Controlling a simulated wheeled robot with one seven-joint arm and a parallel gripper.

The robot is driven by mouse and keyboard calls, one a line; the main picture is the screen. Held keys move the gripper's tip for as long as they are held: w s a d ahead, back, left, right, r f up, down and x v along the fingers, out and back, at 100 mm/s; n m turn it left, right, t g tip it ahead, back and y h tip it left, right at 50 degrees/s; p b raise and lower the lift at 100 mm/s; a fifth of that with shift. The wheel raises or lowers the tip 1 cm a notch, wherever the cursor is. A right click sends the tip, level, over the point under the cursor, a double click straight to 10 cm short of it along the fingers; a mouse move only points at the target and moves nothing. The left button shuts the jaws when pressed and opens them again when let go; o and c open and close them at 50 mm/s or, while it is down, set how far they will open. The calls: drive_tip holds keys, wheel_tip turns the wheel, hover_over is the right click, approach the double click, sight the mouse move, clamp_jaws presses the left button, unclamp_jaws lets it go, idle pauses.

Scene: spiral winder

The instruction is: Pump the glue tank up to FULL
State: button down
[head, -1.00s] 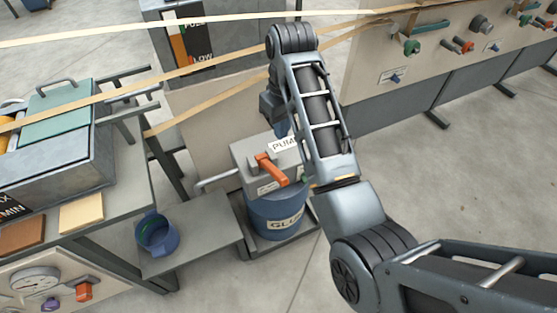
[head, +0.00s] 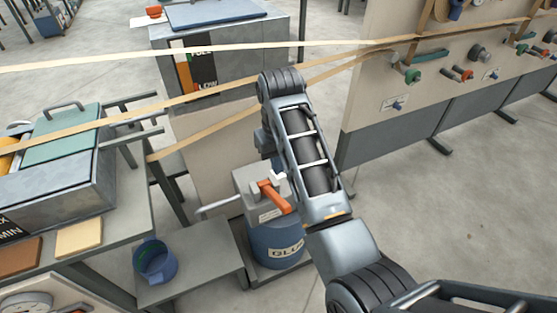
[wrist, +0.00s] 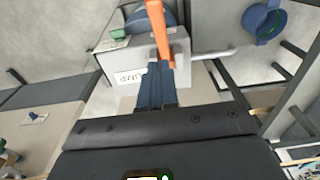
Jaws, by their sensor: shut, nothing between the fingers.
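The glue pump (head: 252,184) is a grey box on a blue drum (head: 275,243) marked GLUE. Its orange lever (head: 275,197) slants down to the right in the head view. In the wrist view the orange lever (wrist: 158,30) stands at the top centre over the pump box. My gripper (wrist: 157,82) is shut and empty, its fingertips at the lever's near end; I cannot tell whether they touch. My arm hides it in the head view. The glue tank (head: 245,62) stands behind; its gauge (head: 187,70) has an orange strip topping out between the FULL and LOW marks.
Tan paper strips (head: 215,92) cross above the pump. A blue pot (head: 154,262) sits on a low grey shelf (head: 195,275) left of the drum. A panel with knobs (head: 430,80) stands at the right.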

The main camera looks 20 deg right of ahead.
hover_over(281, 200)
drive_tip(key=w, duration=0.2)
wheel_tip(281, 200, down, 5)
drive_tip(key=shift+f, duration=0.1)
drive_tip(key=f, duration=0.1)
drive_tip(key=s+f+p, duration=0.1)
drive_tip(key=shift+s+f, duration=0.25)
drive_tip(key=shift+f, duration=0.1)
drive_tip(key=shift+s+f, duration=0.25)
drive_tip(key=shift+f, duration=0.25)
